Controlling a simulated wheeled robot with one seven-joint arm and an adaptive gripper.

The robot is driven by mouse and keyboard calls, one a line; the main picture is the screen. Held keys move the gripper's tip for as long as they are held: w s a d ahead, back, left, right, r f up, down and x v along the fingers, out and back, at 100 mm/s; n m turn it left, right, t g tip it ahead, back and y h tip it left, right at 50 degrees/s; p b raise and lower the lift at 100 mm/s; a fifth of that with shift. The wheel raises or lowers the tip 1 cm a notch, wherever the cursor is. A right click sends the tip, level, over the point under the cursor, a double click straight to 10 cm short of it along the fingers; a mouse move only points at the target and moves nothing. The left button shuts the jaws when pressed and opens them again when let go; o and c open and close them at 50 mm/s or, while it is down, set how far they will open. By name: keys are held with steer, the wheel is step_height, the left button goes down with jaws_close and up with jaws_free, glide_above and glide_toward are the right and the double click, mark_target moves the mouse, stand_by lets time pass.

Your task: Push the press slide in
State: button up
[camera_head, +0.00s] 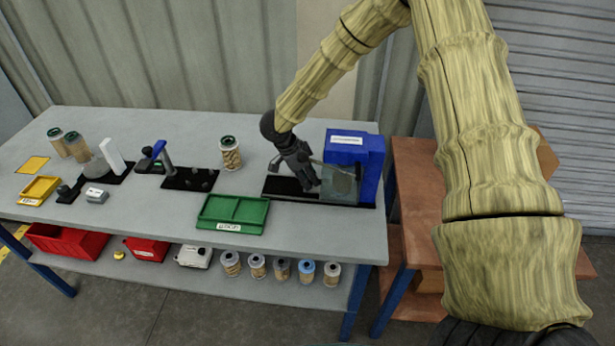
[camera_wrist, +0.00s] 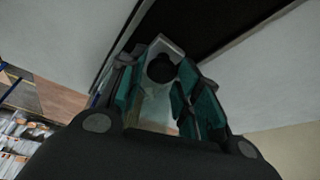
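The press has a blue housing (camera_head: 354,150) with a white label, at the right end of the bench. A dark base rail (camera_head: 285,187) runs left from it. A grey block or plate (camera_head: 341,184), which looks like the press slide, stands on the rail against the housing's left front. My gripper (camera_head: 312,182) points down just left of this block, low over the rail. In the wrist view, my gripper (camera_wrist: 165,98) has its teal-padded fingers spread apart. A pale grey piece (camera_wrist: 160,112) with a dark round spot shows between them; whether the fingers touch it I cannot tell.
A green divided tray (camera_head: 232,213) lies left of the press, near the bench's front edge. A filter cartridge (camera_head: 229,154) stands behind it. Black fixtures (camera_head: 190,179) and a yellow bin (camera_head: 39,189) are farther left. A brown shelf unit (camera_head: 418,190) stands right of the bench.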

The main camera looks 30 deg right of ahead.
steer(key=shift+o, duration=0.9)
steer(key=shift+a+r, duration=0.1)
steer(key=v, duration=1.1)
steer(key=shift+r, duration=0.35)
steer(key=shift+a, duration=0.2)
